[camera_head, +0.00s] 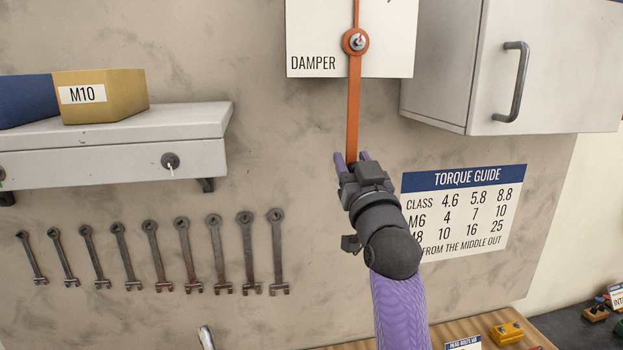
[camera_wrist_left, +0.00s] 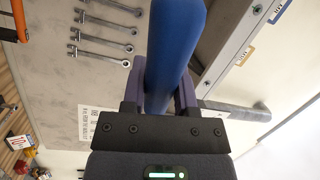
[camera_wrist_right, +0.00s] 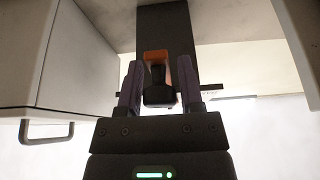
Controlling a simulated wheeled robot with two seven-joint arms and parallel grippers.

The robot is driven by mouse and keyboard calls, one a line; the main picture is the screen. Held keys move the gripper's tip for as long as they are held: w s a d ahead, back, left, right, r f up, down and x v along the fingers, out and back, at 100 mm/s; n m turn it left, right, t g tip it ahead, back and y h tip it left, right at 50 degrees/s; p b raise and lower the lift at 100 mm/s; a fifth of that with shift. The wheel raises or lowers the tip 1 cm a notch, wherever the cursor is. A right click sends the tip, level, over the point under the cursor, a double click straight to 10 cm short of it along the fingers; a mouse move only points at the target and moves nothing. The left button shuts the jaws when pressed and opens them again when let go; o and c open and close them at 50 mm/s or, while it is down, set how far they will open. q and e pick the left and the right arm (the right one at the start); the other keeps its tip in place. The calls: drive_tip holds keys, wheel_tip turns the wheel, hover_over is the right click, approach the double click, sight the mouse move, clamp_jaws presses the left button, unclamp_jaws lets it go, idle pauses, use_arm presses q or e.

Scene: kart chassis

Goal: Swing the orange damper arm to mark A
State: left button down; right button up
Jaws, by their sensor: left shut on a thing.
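The orange damper arm (camera_head: 353,105) hangs nearly straight down from its pivot on the white DAMPER panel (camera_head: 313,40). The panel's top is cut off, and I cannot see mark A. My right gripper (camera_head: 352,158) is at the arm's lower end. In the right wrist view, its open fingers (camera_wrist_right: 158,90) stand on either side of a dark knob (camera_wrist_right: 158,88) with orange (camera_wrist_right: 157,56) behind it; gaps show beside the knob. My left gripper (camera_wrist_left: 163,92) shows only in the left wrist view, shut on a thick blue bar (camera_wrist_left: 175,45).
A grey cabinet (camera_head: 445,70) stands out right of the panel. A shelf (camera_head: 110,155) with a yellow M10 box (camera_head: 120,98) is at left, above hanging wrenches (camera_head: 185,255). A torque guide sign (camera_head: 465,205) is on the wall beside my right gripper.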

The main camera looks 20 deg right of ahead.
clamp_jaws()
idle(1.1)
